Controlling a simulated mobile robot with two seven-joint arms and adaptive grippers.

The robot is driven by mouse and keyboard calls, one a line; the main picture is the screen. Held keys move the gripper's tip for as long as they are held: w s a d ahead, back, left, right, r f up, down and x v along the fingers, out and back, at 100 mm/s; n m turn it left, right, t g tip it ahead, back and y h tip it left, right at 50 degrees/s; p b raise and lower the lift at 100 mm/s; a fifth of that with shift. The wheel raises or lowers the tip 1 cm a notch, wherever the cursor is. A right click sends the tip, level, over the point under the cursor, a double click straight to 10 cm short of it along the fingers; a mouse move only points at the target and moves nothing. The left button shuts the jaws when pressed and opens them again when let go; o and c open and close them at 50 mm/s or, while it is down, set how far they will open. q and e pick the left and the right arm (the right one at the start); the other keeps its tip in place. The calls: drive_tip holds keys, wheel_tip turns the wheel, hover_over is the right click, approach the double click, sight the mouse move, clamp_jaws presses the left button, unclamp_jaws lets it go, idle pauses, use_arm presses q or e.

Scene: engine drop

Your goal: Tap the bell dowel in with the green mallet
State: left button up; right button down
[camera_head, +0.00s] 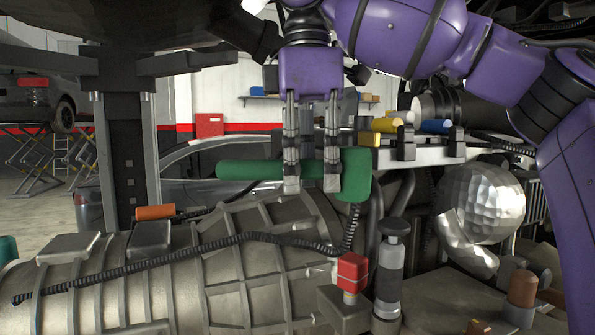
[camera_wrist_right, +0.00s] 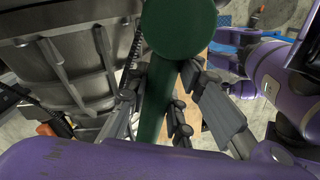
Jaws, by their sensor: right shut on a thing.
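The green mallet (camera_head: 356,175) is in the head view, above the ribbed grey housing, with its handle pointing left and its head at the right. My right gripper (camera_head: 312,183) comes down from above and is shut on the mallet handle beside the head. In the right wrist view the mallet's round green end (camera_wrist_right: 180,24) is near the camera, between the finger links. I cannot tell for certain which part is the bell dowel. A brown capped peg (camera_head: 521,291) stands at the lower right. My left gripper is not in view.
A ribbed grey housing (camera_head: 238,275) fills the lower left, with a black ribbed hose across it. A red-topped block (camera_head: 352,272) and a grey-black cylinder (camera_head: 389,270) stand near the middle. A faceted silver ball (camera_head: 482,203) is at right. Yellow (camera_head: 386,126) and blue (camera_head: 435,126) pieces lie behind.

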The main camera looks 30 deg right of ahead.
drive_tip(key=shift+s+d+r, duration=0.15)
drive_tip(key=shift+s, duration=0.25)
drive_tip(key=shift+s+a, duration=0.1)
drive_tip(key=shift+a, duration=0.2)
drive_tip(key=shift+d+f, duration=0.15)
drive_tip(key=shift+f, duration=2.55)
drive_tip(key=shift+f, duration=0.7)
drive_tip(key=shift+r, duration=0.1)
drive_tip(key=shift+r, duration=0.35)
drive_tip(key=shift+f, duration=0.15)
